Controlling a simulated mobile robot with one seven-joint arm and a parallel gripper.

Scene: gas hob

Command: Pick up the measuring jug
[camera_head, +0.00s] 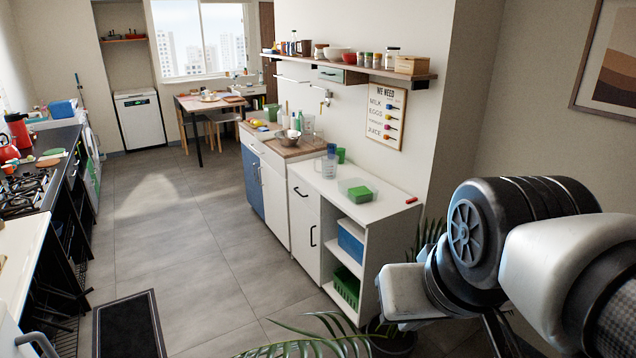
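A clear measuring jug (326,167) stands upright on the white countertop of the middle cabinet, near its back left end. A blue item shows at its top, and I cannot tell whether it is part of the jug or behind it. A green cup (340,155) stands close behind the jug to the right. My arm fills the lower right of the view, well apart from the jug. My gripper's fingers do not show, so its state is hidden.
A clear container (350,185) and a green block (360,194) sit right of the jug; a red item (411,200) lies near the counter's right end. A wall shelf (350,70) hangs above. Plant leaves (320,338) rise in front. The grey floor (215,255) is largely clear.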

